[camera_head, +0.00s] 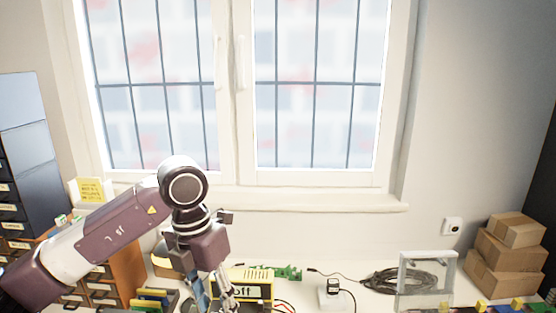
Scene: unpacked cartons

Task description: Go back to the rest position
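My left arm comes in from the left and reaches to the lower middle of the head view. My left gripper (210,292) points down over the workbench, beside a yellow box (250,280) with a dark display. The fingers are partly cut off by the bottom edge, and I cannot tell whether they hold anything. My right gripper is not in view.
A window (235,90) fills the back wall. Stacked cartons (505,255) stand at the right on the white bench. A clear frame (425,278), a coiled black cable (385,280) and a charger (336,292) lie near them. Orange drawers (125,268) stand left.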

